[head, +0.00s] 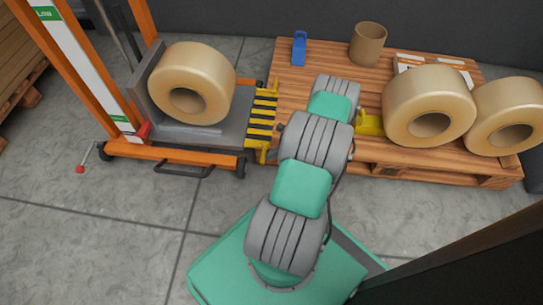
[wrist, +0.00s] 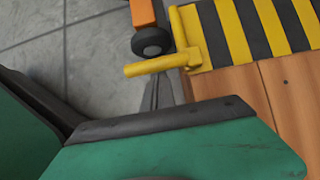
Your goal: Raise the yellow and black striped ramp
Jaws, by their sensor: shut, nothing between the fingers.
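The yellow and black striped ramp (head: 262,116) lies down between the lift's grey platform and the wooden pallet. Its striped plate also fills the top right of the wrist view (wrist: 262,28). A yellow bar handle (wrist: 150,67) sticks out to the left from its near corner. My gripper (wrist: 163,92) is shut and empty, just below this handle in the wrist view. Its green and dark body hides most of the lower picture, and whether the fingers touch the handle is unclear. In the head view my arm hides the gripper.
An orange lift carries a large tan roll (head: 209,61) on its grey platform (head: 232,128). The pallet (head: 282,62) holds two more rolls, a brown cup (head: 368,44), a blue item (head: 299,48) and a yellow part (head: 371,123). Floor (head: 110,225) at front left is clear.

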